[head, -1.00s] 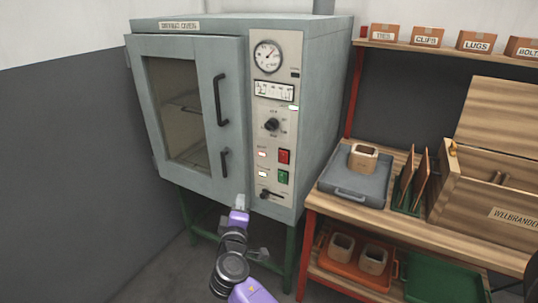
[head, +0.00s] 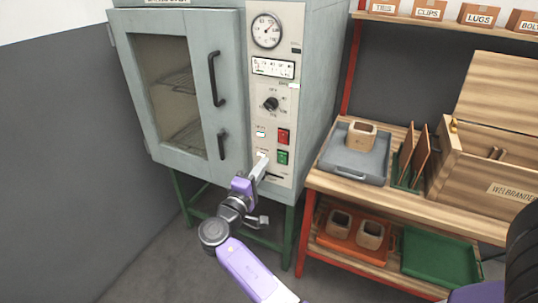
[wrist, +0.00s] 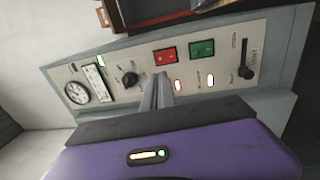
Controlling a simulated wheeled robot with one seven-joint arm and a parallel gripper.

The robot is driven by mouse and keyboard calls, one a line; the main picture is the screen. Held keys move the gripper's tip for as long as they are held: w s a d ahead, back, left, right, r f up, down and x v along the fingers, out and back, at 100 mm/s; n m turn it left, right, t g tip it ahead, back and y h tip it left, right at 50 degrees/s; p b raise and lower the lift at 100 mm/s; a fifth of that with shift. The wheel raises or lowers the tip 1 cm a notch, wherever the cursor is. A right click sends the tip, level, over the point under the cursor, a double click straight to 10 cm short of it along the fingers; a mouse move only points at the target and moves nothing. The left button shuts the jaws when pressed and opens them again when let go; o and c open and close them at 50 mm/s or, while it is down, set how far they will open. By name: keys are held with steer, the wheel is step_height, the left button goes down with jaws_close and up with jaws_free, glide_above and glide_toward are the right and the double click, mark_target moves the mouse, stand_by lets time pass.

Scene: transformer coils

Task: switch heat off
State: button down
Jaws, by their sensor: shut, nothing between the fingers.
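The oven's pale control panel (head: 291,70) faces me, and it spans the wrist view. The red button (head: 283,136) sits above the green button (head: 282,157); both also show in the wrist view, red (wrist: 165,57) and green (wrist: 202,48). In the wrist view the fingers (wrist: 162,90) appear between knob and lamps; contact cannot be told.
The oven door (head: 190,90) is closed, with black handles left of the panel. To the right, a wooden bench (head: 330,185) carries a grey tray (head: 340,160), a coil block (head: 361,136) and a wooden box (head: 490,185). Floor is open at lower left.

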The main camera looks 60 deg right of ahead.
mark_target(283, 134)
steer(key=d, duration=0.3)
steer(key=d+r+p, duration=0.1)
steer(key=d, duration=0.3)
steer(key=w+d+p, duration=0.1)
steer(key=d, duration=0.3)
steer(key=shift+d+r, duration=0.25)
steer(key=shift+r, duration=0.1)
steer(key=shift+d, duration=0.6)
steer(key=shift+d+f+b, duration=0.1)
steer(key=shift+d+b, duration=0.1)
steer(key=shift+b, duration=0.1)
steer(key=shift+a, duration=0.15)
